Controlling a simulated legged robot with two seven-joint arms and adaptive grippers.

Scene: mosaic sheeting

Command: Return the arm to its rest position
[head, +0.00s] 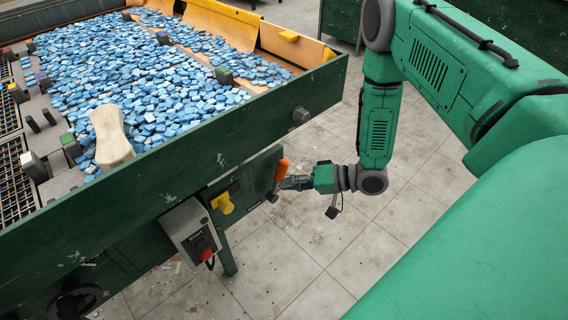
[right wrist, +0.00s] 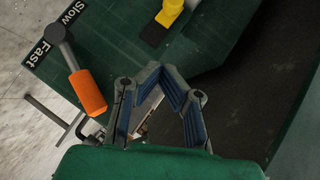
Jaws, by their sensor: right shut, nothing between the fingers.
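My right arm comes in from the right in the head view and bends down beside the green machine. Its gripper (head: 296,183) is low by the machine's side, close to a lever with an orange handle (head: 282,170). In the right wrist view the gripper (right wrist: 158,72) is shut with nothing held. There the orange handle (right wrist: 87,92) is to the left of the fingers and apart from them. "Slow" and "Fast" labels (right wrist: 54,34) show by the lever. In the head view I cannot tell whether gripper and handle touch. My left gripper is not in view.
The machine's green side wall (head: 190,165) stands left of my arm, its bed full of blue tiles (head: 150,75). A grey box with a red button (head: 202,245) and a yellow knob (head: 223,203) stick out from its side. Tiled floor (head: 400,250) below is mostly clear.

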